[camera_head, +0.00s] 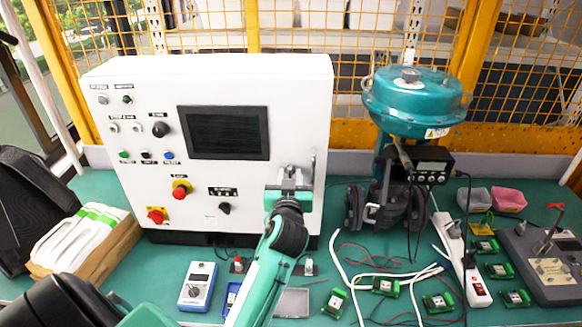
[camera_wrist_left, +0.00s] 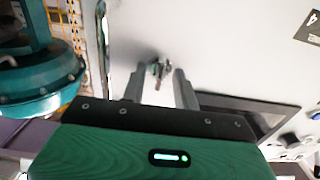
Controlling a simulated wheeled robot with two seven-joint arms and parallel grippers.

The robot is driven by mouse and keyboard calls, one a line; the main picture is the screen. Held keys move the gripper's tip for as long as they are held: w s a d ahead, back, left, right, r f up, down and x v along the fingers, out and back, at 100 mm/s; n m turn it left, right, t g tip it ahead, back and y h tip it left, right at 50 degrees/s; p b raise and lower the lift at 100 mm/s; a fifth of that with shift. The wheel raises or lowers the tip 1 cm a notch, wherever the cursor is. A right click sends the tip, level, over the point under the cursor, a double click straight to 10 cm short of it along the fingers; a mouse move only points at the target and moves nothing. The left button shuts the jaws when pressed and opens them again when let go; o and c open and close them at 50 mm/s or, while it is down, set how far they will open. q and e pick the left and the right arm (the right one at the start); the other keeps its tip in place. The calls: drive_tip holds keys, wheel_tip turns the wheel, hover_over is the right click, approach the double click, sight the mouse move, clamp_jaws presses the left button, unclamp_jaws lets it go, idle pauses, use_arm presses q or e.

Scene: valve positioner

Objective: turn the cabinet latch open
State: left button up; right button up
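The white cabinet (camera_head: 150,80) stands upright at the back of the green bench. Its small metal latch (camera_wrist_left: 160,70) is on the door face near the right edge. In the head view the latch is mostly hidden by my left gripper (camera_head: 288,180), which points at the door. In the left wrist view the two grey fingers of this gripper (camera_wrist_left: 161,86) are apart, with the latch showing in the gap just beyond or between their tips. I cannot tell whether a finger touches it. My right gripper is not in view.
A dark screen (camera_head: 222,133), knobs and red buttons (camera_head: 179,193) sit left of my gripper on the door. A vertical handle (camera_head: 314,168) is close on its right. The teal valve actuator (camera_head: 415,105) stands further right. Cables, green modules and a blue meter (camera_head: 198,286) lie in front.

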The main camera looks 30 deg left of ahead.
use_arm(q)
drive_tip(key=shift+w+r, duration=0.1)
drive_tip(key=shift+c, duration=0.4)
clamp_jaws()
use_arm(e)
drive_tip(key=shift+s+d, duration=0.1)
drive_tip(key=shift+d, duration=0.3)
